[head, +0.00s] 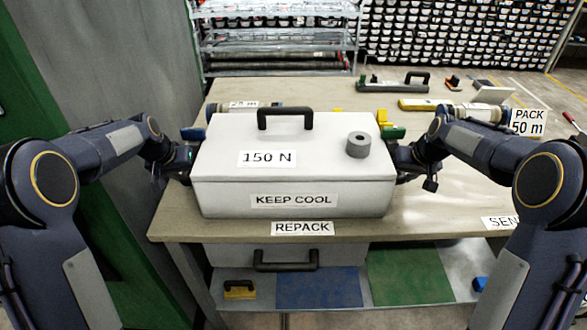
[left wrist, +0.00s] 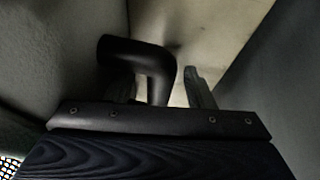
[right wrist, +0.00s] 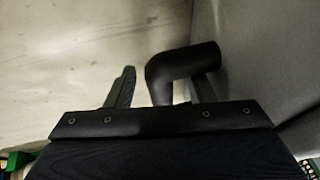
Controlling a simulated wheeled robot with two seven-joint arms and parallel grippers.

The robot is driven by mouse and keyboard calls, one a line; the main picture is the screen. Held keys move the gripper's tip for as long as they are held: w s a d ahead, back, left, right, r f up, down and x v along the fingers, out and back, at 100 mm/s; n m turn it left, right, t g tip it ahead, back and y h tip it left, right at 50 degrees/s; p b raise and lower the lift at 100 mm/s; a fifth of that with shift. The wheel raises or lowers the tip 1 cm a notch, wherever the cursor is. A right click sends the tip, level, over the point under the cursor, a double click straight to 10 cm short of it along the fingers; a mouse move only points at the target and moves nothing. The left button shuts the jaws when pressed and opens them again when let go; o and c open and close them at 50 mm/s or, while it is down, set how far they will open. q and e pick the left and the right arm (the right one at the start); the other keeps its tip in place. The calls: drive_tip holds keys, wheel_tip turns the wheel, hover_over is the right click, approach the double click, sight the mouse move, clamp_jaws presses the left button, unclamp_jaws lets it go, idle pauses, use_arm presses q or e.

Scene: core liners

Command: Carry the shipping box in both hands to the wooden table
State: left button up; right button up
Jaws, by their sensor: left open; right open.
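The shipping box (head: 290,165) is a pale grey closed box with a black top handle (head: 285,112) and labels "150 N" and "KEEP COOL". It sits on a wood-toned table (head: 430,220), near its front edge. My left gripper (head: 186,160) is at the box's left side. In the left wrist view a black side handle (left wrist: 150,62) lies between its open fingers (left wrist: 160,88). My right gripper (head: 400,162) is at the right side. In the right wrist view another side handle (right wrist: 180,70) lies between its open fingers (right wrist: 163,88). Finger contact cannot be told.
A grey roll (head: 358,145) lies on the box lid. Tools (head: 395,84) and a "PACK 50 m" sign (head: 527,121) are at the table's back and right. A second grey box (head: 262,256) is on the shelf below. A green-edged wall panel (head: 90,60) stands at left.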

use_arm(q)
clamp_jaws()
use_arm(e)
clamp_jaws()
idle(0.9)
use_arm(q)
drive_tip(key=shift+w+r, duration=0.2)
drive_tip(key=shift+r, duration=0.15)
use_arm(e)
drive_tip(key=shift+w+r, duration=0.2)
drive_tip(key=shift+r, duration=0.15)
